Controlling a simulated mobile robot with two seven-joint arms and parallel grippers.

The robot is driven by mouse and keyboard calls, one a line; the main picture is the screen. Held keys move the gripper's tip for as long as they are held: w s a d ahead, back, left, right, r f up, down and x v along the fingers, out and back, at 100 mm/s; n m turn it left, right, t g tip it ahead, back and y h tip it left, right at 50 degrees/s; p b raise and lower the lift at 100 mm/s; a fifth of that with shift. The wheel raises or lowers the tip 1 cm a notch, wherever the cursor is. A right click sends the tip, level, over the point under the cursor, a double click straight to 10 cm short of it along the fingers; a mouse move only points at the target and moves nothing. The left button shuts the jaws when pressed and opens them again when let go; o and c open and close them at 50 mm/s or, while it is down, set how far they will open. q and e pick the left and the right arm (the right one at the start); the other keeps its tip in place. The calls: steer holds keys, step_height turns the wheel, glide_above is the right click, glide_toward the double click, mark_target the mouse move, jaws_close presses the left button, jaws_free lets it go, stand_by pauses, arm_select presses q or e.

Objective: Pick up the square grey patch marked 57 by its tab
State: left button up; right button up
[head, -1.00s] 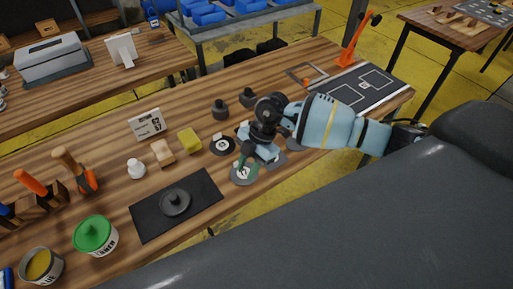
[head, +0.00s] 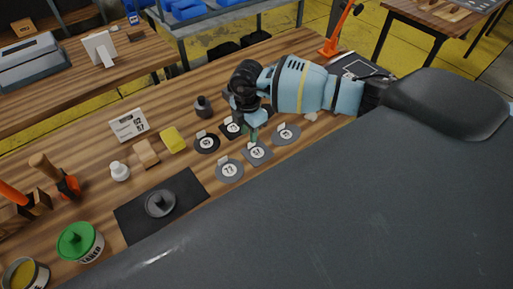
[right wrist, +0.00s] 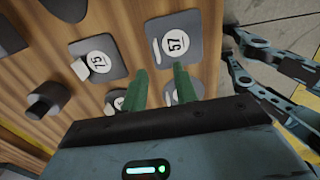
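The square grey patch marked 57 (head: 257,152) lies flat on the wooden bench, with its pale tab (head: 252,145) at its far edge. In the right wrist view the patch (right wrist: 178,40) lies just beyond the fingertips, with the tab (right wrist: 156,49) near the gap between them. My right gripper (head: 253,135) is open and empty, its green fingers apart (right wrist: 160,72). Its fingertips are close to the tab; I cannot tell whether they touch the bench. My left gripper is not in view.
Close around lie a round grey patch marked 72 (head: 229,171), a round black patch (head: 207,143), a square dark patch marked 75 (head: 233,128) and a round grey patch (head: 286,134). A yellow block (head: 173,139) and black mat (head: 187,220) lie left.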

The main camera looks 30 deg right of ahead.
mark_target(257, 150)
steer(key=f, duration=0.5)
steer(key=shift+w+d, duration=0.15)
steer(key=shift+d, duration=0.15)
jaws_close()
